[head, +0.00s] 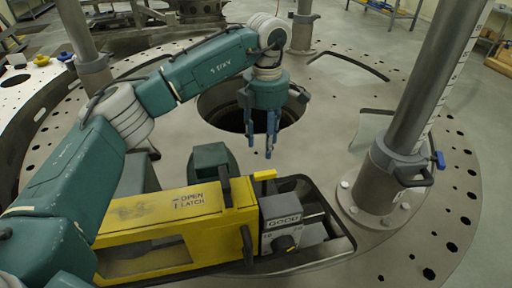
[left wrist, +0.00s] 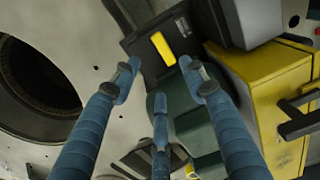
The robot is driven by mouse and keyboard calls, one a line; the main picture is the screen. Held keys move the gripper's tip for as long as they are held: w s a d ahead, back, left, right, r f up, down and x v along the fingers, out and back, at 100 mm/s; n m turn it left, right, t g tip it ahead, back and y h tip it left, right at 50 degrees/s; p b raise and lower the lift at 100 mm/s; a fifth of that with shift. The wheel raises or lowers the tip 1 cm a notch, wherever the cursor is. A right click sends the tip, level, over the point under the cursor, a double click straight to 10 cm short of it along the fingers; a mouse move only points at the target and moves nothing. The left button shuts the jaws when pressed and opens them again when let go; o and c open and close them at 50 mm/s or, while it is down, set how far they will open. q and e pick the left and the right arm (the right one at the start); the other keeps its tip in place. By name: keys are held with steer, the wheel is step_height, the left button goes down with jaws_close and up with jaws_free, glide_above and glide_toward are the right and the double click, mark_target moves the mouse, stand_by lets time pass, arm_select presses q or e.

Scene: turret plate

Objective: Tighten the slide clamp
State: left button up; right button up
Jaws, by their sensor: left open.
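A grey post (head: 430,85) stands on the turret plate at the right of the head view. Around its foot is a grey collar with a dark handle (head: 405,175) and a small blue lever (head: 439,159); this looks like the slide clamp, but I cannot tell how tight it is. My left gripper (head: 263,143) hangs over the plate by the round hole, left of the post and well apart from it. Its blue fingers are spread and empty. They also show open in the left wrist view (left wrist: 161,85). My right gripper is not in view.
The plate (head: 330,110) has a dark round hole (head: 225,110). More posts (head: 302,30) stand farther back. Bare plate lies between gripper and right post.

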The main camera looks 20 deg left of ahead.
arm_select(q)
steer(key=p, duration=0.2)
glide_above(264, 172)
step_height(264, 172, down, 4)
steer(key=shift+s+d+r, duration=0.1)
step_height(264, 172, down, 3)
steer(key=shift+f+p, duration=0.15)
steer(key=shift+p, duration=0.45)
steer(key=f, duration=0.2)
steer(key=shift+w+f+p, duration=0.25)
steer(key=shift+f+p, duration=0.1)
steer(key=shift+f, duration=0.1)
steer(key=shift+c, duration=0.2)
steer(key=c, duration=0.9)
jaws_close()
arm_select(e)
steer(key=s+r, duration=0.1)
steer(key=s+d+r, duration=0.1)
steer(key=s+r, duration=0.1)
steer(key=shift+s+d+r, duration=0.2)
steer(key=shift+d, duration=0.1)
